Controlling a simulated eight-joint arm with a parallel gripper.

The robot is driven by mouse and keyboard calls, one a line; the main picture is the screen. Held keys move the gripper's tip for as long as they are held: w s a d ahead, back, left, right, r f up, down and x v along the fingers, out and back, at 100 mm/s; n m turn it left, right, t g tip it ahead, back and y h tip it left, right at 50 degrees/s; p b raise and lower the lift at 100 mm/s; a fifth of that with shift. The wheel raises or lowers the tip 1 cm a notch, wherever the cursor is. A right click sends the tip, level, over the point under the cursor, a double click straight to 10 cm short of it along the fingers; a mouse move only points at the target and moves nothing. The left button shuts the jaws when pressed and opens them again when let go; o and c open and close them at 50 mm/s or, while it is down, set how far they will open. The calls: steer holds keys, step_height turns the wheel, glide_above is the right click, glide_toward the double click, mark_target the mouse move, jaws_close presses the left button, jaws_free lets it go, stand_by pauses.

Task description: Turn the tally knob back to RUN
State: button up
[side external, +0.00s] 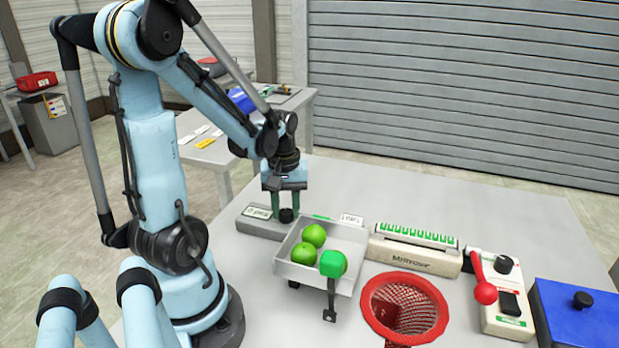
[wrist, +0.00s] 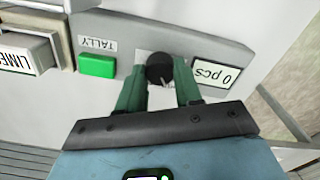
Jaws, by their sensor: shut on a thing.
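The tally knob (wrist: 158,67) is a small black round knob on a grey tally unit (wrist: 130,22). In the wrist view it sits between the two green fingers of my gripper (wrist: 159,80), which is shut on it. A pale mark shows at the knob's lower edge; I cannot read a RUN marking. Beside it are a green button (wrist: 97,66) under an upside-down TALLY label and a display (wrist: 215,76) reading 0 pcs. In the side view my gripper (side external: 286,208) points down at the knob (side external: 286,216) on the tally unit (side external: 256,226).
Further right are a beige unit (side external: 415,255), a red net ring (side external: 378,325), a red-knobbed lever (side external: 484,292) and a blue box (side external: 580,320).

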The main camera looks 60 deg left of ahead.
mark_target(287, 212)
steer(key=o, duration=1)
steer(key=shift+o, duration=0.2)
steer(key=shift+r, duration=0.15)
step_height(287, 212, up, 12)
steer(key=shift+d, duration=0.1)
steer(key=w+d+f+m+t, duration=0.1)
steer(key=w+d+m+t, duration=0.1)
steer(key=d+m, duration=0.2)
steer(key=w+d+m+t, duration=0.2)
steer(key=d+m, duration=0.3)
steer(key=d, duration=0.2)
steer(key=w+d+f+m+t, duration=0.1)
steer(key=d+m+t, duration=0.2)
steer(key=d, duration=0.3)
steer(key=shift+w+d+f+m, duration=0.35)
steer(key=shift+w+m, duration=0.05)
steer(key=shift+m, duration=0.4)
